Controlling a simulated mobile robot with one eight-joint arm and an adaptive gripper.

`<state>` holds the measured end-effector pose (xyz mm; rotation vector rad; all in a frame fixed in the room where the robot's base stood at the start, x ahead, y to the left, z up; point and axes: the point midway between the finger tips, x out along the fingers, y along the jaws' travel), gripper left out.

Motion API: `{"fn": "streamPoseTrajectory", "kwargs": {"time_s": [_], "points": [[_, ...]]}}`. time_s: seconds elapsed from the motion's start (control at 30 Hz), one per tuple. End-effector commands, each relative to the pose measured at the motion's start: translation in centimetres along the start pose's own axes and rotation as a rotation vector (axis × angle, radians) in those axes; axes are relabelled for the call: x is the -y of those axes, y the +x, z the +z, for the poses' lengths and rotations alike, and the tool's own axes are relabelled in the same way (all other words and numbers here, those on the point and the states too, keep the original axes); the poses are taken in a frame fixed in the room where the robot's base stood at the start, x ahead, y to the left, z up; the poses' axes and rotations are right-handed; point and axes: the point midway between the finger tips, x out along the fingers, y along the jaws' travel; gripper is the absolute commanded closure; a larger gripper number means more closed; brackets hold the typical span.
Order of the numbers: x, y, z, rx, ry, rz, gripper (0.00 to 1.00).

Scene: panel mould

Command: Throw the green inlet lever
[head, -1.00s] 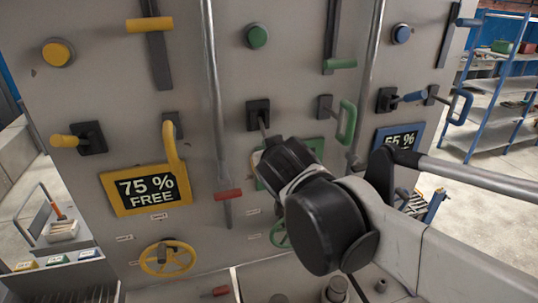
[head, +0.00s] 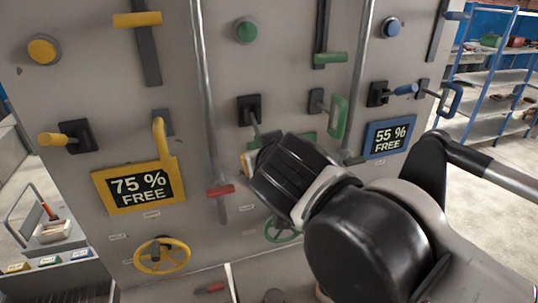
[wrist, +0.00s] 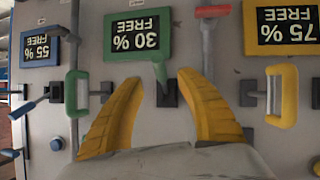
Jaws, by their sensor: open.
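A green lever (wrist: 153,68) on a small black base stands on the grey panel in the wrist view, between the tips of my gripper's yellow fingers (wrist: 157,78). The fingers are open, one on each side, and I see no grip on it. In the head view the lever's black base (head: 248,108) and thin shaft show, but its green handle is hidden behind my gripper's dark body (head: 292,172). The labels are too small to tell which lever is the inlet.
A green loop handle (head: 337,118) stands right of it, and a green slide handle (head: 331,58) above. A pipe with a red handle (head: 221,190) runs down on the left. Yellow and blue controls flank this column.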

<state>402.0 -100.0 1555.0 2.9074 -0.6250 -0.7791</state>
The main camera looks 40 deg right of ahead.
Motion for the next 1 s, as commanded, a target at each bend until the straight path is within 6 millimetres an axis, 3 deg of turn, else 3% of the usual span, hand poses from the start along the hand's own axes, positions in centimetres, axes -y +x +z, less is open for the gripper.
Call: {"fn": "streamPoseTrajectory", "kwargs": {"time_s": [0.1, 0.3, 1.0], "points": [[0.1, -1.9, 0.0, 0.0, -0.004, -0.004, 0.57], [0.0, -3.5, 0.0, 0.0, -0.001, 0.0, 0.57], [-0.1, -3.6, 0.0, 0.0, 0.0, 0.001, 0.57]]}}
